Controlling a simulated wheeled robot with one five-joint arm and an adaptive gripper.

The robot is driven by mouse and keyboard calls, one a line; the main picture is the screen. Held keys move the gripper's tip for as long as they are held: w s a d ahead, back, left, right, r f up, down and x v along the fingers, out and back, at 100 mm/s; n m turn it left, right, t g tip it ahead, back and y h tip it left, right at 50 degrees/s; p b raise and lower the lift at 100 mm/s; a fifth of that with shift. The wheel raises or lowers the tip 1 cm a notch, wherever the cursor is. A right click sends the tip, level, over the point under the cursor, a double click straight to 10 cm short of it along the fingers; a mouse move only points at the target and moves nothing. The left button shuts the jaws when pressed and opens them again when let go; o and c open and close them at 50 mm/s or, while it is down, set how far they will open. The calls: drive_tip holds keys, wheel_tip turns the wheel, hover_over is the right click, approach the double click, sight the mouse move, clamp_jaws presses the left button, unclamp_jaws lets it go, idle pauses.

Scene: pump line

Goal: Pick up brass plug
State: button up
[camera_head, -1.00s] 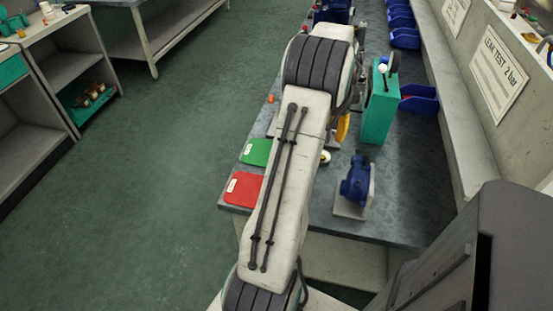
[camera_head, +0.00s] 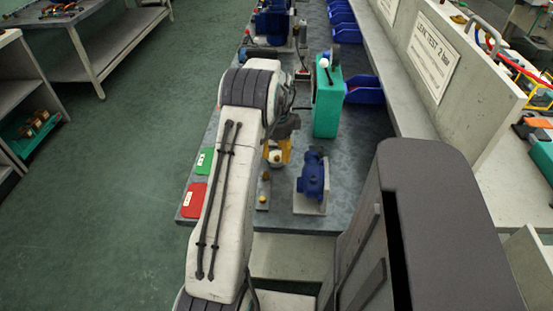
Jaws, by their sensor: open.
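A small brass-coloured piece (camera_head: 262,199), which looks like the brass plug, is on a narrow grey plate near the front of the workbench. Another small yellowish piece (camera_head: 265,176) is just behind it; both are too small to make out well. My gripper (camera_head: 283,133) shows only in part, as a dark shape beyond my arm, above the bench and behind these pieces. It is open, with nothing seen in it. My arm hides much of it and part of the bench.
A blue pump (camera_head: 313,178) on a pale base stands right of the plate. A teal box (camera_head: 327,105) stands behind it. A red mat (camera_head: 193,200) and a green mat (camera_head: 205,161) lie at the left edge. Blue bins (camera_head: 364,89) line the right side.

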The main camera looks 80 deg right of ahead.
drive_tip(key=shift+f, duration=1.05)
drive_tip(key=shift+c, duration=0.3)
clamp_jaws()
